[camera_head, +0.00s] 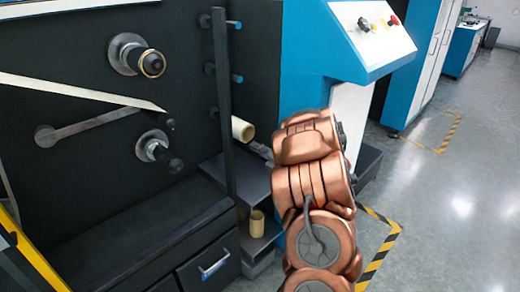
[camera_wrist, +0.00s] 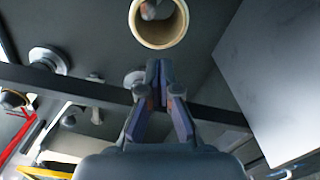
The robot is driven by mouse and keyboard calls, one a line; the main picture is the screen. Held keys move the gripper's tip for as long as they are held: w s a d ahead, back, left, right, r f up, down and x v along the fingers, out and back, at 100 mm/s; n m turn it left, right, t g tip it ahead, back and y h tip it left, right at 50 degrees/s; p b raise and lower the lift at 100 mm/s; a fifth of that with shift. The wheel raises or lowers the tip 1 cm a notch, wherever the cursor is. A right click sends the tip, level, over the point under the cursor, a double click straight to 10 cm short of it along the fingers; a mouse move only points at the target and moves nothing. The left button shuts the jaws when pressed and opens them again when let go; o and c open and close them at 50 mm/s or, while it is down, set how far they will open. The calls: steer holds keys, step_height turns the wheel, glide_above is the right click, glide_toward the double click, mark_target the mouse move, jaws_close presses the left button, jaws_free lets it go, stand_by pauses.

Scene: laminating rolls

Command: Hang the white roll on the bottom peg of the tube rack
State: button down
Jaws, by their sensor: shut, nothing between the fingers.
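The white roll (camera_head: 242,130) is at the level of the bottom peg of the tube rack (camera_head: 222,100), to the right of its dark post. In the wrist view the roll's open end (camera_wrist: 163,38) faces me, and a grey peg end (camera_wrist: 152,10) shows inside its bore, so the roll is around the peg. My gripper (camera_wrist: 159,68) is shut and empty, its fingertips just below the roll in the wrist view and apart from it. In the head view my arm mostly hides the gripper, just right of and below the roll.
The middle peg (camera_head: 237,78) and top peg (camera_head: 235,24) are bare. A tan roll (camera_head: 257,222) stands upright on a low shelf. The machine's dark panel has spindles (camera_head: 150,62) at left. A blue control console (camera_head: 370,40) stands right of the rack; open floor lies farther right.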

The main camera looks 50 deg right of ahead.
steer(key=w+p, duration=0.3)
steer(key=w, duration=0.3)
stand_by(0.4)
steer(key=shift+w, duration=0.2)
